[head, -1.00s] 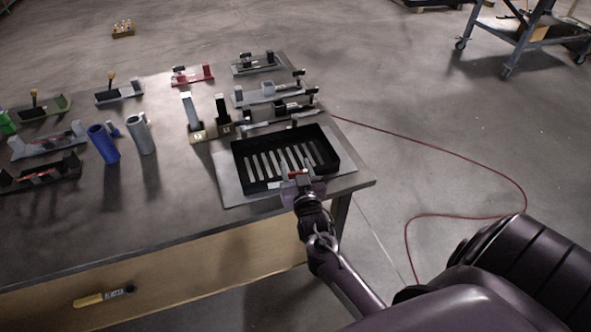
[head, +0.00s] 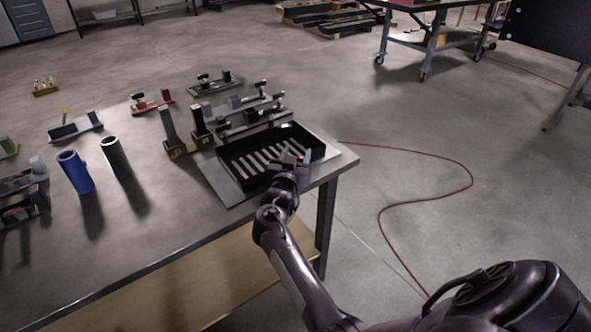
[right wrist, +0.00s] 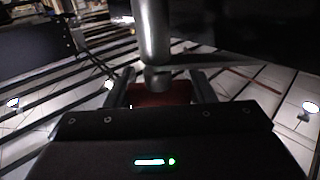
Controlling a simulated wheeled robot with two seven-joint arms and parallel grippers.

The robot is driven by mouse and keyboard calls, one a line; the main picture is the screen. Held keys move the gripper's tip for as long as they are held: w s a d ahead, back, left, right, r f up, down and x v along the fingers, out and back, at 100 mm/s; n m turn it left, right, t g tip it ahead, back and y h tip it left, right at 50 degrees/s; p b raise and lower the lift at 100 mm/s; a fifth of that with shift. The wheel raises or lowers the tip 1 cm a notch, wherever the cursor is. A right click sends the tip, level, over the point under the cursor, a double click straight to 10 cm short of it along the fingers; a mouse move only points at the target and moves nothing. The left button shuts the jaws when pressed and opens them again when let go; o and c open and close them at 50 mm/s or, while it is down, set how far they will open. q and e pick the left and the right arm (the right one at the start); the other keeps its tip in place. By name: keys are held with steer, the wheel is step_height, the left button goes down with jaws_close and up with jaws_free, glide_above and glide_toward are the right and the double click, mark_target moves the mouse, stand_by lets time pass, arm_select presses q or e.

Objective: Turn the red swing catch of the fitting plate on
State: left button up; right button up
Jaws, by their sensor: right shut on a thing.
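My right gripper (head: 290,158) is at the near right edge of the black slotted tray (head: 238,181), above or in front of its rim. In the right wrist view its fingers are shut on a red piece (right wrist: 160,94), with a grey metal cylinder just beyond it. Whether this piece is the swing catch I cannot tell. In the head view my wrist and fingers hide what is held. Fitting plates with small red parts, one grey (head: 20,180) and one dark (head: 24,212), lie at the left picture edge, partly cut off. My left gripper is out of view.
A blue tube (head: 75,173) and a dark grey tube (head: 115,158) stand on the table (head: 150,215). Two upright posts on blocks and several other fitting plates, one red (head: 152,102), stand behind. A red cable (head: 440,192) lies on the floor at right.

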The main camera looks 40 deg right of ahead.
steer(key=shift+f, duration=0.15)
steer(key=shift+m+g+h+b, duration=0.3)
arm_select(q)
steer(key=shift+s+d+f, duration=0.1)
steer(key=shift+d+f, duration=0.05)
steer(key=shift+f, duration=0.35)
arm_select(e)
steer(key=o, duration=1.4)
